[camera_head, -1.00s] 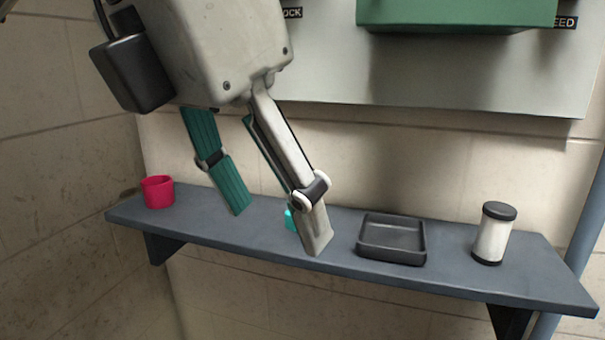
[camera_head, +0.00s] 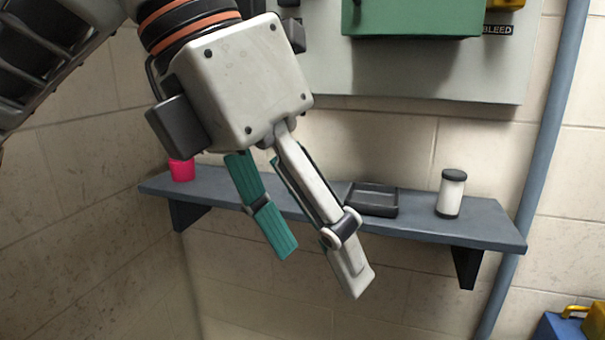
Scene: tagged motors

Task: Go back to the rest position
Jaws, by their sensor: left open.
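My left gripper (camera_head: 320,264) hangs in front of the shelf in the head view, its arm coming in from the upper left. One finger is green and the other is pale grey. The fingers are spread apart, with nothing between them. Their tips point down and to the right, over the wall below the shelf's front edge. My right gripper is not in view.
A grey wall shelf (camera_head: 490,226) holds a pink cup (camera_head: 182,170), a dark square tray (camera_head: 372,200) and a white canister with black ends (camera_head: 451,194). A green box (camera_head: 415,18) is on the panel above. A blue pipe (camera_head: 540,150) runs at right.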

